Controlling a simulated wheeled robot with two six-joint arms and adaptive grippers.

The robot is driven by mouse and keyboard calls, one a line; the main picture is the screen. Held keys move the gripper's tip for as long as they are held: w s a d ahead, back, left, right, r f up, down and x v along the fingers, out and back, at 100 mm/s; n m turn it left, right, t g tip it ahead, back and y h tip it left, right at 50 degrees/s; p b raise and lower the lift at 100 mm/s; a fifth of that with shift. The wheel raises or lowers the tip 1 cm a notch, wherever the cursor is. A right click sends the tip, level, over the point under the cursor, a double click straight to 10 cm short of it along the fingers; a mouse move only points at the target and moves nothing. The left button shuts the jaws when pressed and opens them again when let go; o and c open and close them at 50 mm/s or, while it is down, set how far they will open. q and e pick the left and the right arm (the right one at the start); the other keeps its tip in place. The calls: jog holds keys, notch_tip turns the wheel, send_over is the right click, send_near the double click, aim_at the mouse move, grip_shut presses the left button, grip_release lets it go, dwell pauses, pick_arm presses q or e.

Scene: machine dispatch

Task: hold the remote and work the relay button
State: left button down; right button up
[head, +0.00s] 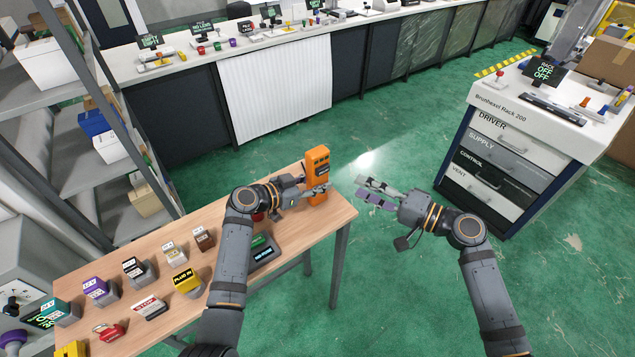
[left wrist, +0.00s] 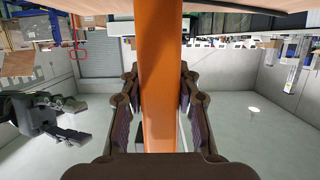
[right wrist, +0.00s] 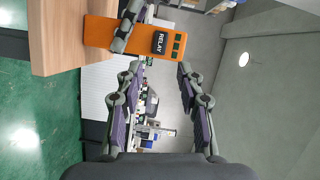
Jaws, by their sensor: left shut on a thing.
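The orange remote (head: 318,167) stands upright near the table's right end, with dark squares near its top in the head view. My left gripper (head: 318,191) is shut on it from the left; in the left wrist view the remote (left wrist: 161,85) runs between both fingers.
A drawer cabinet (head: 520,150) stands at right. Green floor lies open between table and cabinet.

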grip_shut()
dwell(1.4)
